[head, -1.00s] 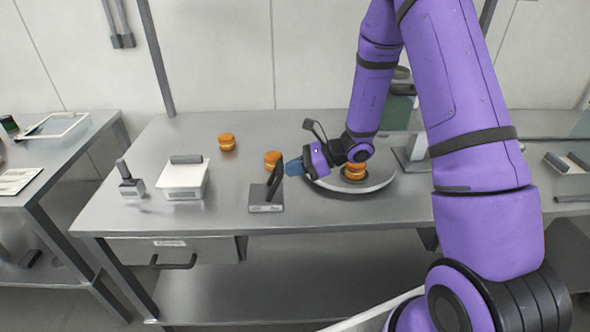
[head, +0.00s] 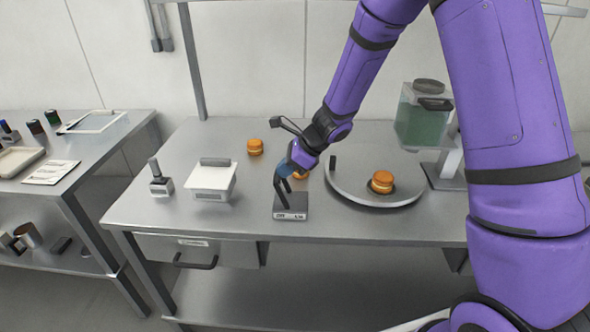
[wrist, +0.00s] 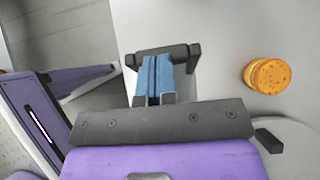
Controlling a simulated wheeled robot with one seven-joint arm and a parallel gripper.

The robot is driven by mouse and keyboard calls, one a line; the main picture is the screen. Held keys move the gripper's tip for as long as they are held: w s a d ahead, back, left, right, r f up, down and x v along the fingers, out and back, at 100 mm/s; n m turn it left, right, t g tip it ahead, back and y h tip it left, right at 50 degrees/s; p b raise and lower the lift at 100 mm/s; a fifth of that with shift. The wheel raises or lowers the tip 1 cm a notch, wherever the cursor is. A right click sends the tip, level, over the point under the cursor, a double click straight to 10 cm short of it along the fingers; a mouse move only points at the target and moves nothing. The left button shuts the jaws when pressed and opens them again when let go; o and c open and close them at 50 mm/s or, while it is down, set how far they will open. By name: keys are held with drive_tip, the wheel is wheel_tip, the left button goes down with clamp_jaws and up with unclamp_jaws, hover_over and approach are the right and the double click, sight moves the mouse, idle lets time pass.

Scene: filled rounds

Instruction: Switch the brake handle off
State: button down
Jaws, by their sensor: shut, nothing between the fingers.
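The brake handle (head: 279,190) is a dark lever on a small grey base (head: 291,214) with a label on its front, near the front edge of the table. It leans to the left in the head view. My gripper (head: 283,170) is at the top of the lever, on its right side, with blue fingers shut and nothing held. In the wrist view, the shut blue fingers (wrist: 153,72) reach to the dark crossbar of the handle (wrist: 160,52), which looks to be touching them. The exact contact is hard to see.
A round tray (head: 350,195) with an orange-brown round (head: 382,181) stands right of my gripper. More rounds lie behind (head: 255,147) and partly hidden by my gripper (head: 301,174). A white box (head: 211,182) and a small lever device (head: 160,180) stand to the left.

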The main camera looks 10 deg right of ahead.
drive_tip(key=shift+w+a+f, duration=0.1)
drive_tip(key=shift+w+a, duration=0.05)
drive_tip(key=shift+a, duration=0.5)
drive_tip(key=a+r+v, duration=0.1)
drive_tip(key=v, duration=1.2)
drive_tip(key=shift+w, duration=0.2)
drive_tip(key=shift+a+r, duration=0.1)
